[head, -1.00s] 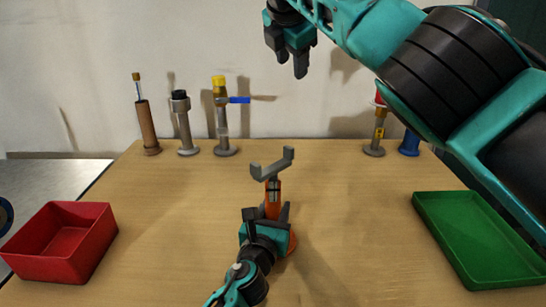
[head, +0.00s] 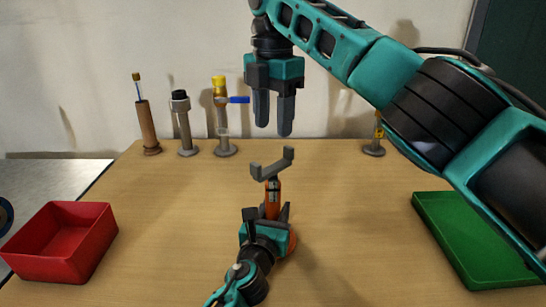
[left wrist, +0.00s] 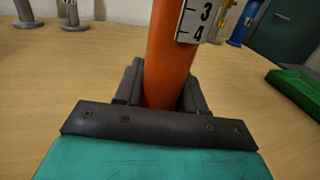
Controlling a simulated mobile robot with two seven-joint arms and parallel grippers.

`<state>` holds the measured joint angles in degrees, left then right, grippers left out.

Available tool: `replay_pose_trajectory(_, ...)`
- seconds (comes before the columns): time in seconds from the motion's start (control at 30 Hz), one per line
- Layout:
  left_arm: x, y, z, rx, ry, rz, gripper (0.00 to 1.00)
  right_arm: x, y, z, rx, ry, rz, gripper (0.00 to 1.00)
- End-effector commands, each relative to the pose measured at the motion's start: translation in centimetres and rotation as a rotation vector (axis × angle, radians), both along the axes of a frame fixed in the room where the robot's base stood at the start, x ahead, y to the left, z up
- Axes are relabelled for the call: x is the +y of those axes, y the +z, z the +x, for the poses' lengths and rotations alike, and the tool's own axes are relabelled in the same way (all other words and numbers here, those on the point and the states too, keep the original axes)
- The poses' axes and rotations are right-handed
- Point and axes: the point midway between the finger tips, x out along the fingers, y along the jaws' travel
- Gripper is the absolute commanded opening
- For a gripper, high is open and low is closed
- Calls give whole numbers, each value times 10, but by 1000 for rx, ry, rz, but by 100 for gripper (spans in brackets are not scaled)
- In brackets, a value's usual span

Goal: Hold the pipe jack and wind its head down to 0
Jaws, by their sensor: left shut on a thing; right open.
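The pipe jack (head: 273,198) stands upright on the table, with an orange body and a grey forked head (head: 272,165) on top. My left gripper (head: 267,220) is shut around its orange body from the near side. My right gripper (head: 273,115) is open and empty, pointing down above and slightly beyond the head.
A red bin (head: 65,240) is at the left and a green tray (head: 470,235) at the right. Along the back stand a brown tube (head: 148,125), a grey post (head: 185,125), a post with yellow cap and blue handle (head: 222,115) and another post (head: 375,147). The table between is clear.

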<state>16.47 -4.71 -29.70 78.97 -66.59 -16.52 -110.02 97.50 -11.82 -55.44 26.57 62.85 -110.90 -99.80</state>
Motion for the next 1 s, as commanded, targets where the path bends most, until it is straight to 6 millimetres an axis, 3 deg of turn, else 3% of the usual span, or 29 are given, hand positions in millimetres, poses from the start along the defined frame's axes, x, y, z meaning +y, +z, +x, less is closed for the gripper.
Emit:
replay_pose_trajectory(0.2, 0, -1, 0, 2, 0, 1, 0, -1, -43, -1, 4, 1, -1, 49)
replay_pose_trajectory(0.43, 0, -1, 0, 2, 0, 1, 0, 0, -75, 0, 1, 0, 0, 49)
replay_pose_trajectory(0.87, 0, -1, 0, 2, 0, 1, 0, 0, -85, 0, 0, -1, 0, 49)
replay_pose_trajectory(1.0, 0, -1, 0, 2, 0, 1, 0, 0, -85, 0, -1, -1, 1, 36)
